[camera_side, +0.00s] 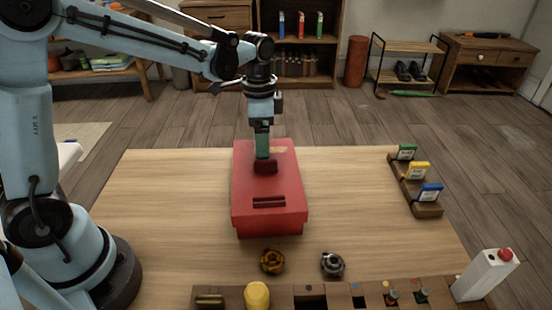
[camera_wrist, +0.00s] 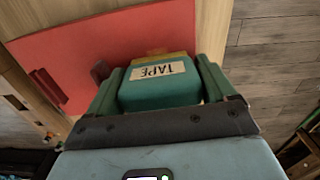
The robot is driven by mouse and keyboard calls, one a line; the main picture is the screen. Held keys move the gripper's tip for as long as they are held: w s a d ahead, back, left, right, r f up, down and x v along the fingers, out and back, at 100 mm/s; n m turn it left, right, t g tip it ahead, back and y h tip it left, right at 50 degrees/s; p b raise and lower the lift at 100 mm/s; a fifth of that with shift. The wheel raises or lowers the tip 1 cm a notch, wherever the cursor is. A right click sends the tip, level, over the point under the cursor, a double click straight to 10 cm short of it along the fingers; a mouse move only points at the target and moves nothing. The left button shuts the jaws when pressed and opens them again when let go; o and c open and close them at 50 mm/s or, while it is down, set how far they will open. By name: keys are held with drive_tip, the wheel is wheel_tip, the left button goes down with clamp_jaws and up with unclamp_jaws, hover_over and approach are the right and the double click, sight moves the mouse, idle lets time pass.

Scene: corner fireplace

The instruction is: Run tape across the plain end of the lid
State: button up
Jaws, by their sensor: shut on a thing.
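The red box lid (camera_side: 270,185) lies on the wooden table, with two dark slots (camera_side: 268,201) at its near end and a dark red handle (camera_side: 265,166) near its middle. My gripper (camera_side: 262,146) is over the lid's far half, just behind the handle. In the wrist view its two green fingers (camera_wrist: 163,76) are shut on a teal tape dispenser (camera_wrist: 160,96) with a "TAPE" label. A yellowish strip (camera_wrist: 178,54) shows beyond the label, over the red lid; a tan patch (camera_side: 278,149) shows at the lid's far end. Whether the dispenser touches the lid is hidden.
A brass piece (camera_side: 271,261) and a grey metal piece (camera_side: 332,264) lie in front of the box. A wooden rack (camera_side: 418,190) with green, yellow and blue cards stands right. A tool strip (camera_side: 340,295) and a white bottle (camera_side: 484,276) line the front.

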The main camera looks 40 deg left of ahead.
drive_tip(key=s+a, duration=0.3)
drive_tip(key=shift+s+a, duration=0.1)
drive_tip(key=shift+s, duration=0.2)
drive_tip(key=shift+w+d, duration=1.8)
drive_tip(key=shift+w, duration=0.25)
drive_tip(key=shift+w+d, duration=1.8)
drive_tip(key=shift+w, duration=0.25)
wheel_tip(320, 180, up, 8)
